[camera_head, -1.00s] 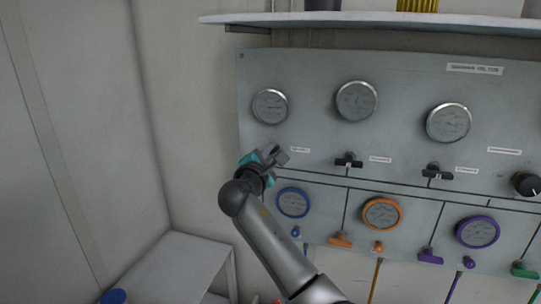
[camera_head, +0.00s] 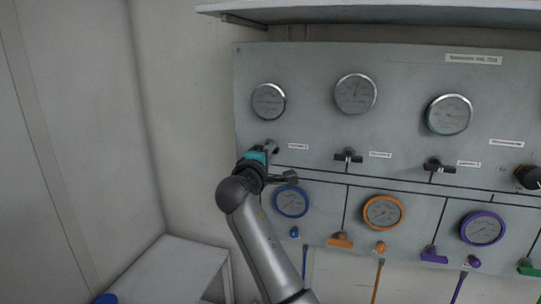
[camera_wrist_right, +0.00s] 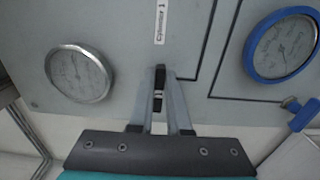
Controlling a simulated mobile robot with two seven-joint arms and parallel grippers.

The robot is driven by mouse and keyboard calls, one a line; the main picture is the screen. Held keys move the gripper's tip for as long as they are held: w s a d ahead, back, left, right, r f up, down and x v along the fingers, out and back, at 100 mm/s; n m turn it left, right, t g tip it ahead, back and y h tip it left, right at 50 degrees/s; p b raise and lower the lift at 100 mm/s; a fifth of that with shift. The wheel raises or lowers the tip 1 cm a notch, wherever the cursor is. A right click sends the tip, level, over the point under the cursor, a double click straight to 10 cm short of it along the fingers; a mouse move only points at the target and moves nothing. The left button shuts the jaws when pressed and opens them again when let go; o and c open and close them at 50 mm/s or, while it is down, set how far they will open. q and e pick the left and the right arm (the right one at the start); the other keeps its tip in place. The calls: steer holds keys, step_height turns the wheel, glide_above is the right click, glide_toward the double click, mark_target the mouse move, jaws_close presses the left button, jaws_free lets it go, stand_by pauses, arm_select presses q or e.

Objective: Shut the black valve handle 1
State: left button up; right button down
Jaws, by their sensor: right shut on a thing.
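The black valve handle 1 (camera_wrist_right: 158,90) shows in the right wrist view as a dark piece between my fingers, below a label with a 1 on it. My right gripper (camera_wrist_right: 159,92) is shut on it. In the head view my right gripper (camera_head: 270,152) is at the panel's left side, below the leftmost grey gauge (camera_head: 268,101). There the gripper largely hides the handle, and its turn angle is hard to tell. My left gripper is not in view.
The grey panel (camera_head: 310,130) carries more black handles to the right, one (camera_head: 347,157) under the second gauge. A blue-ringed gauge (camera_head: 291,201) sits just below my gripper. A shelf (camera_head: 400,12) juts out above; a white table (camera_head: 175,265) stands lower left.

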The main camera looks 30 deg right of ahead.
stand_by(0.4)
steer(key=c, duration=0.9)
jaws_free()
steer(key=shift+o, duration=0.2)
steer(key=b+v, duration=0.2)
steer(key=v, duration=1.3)
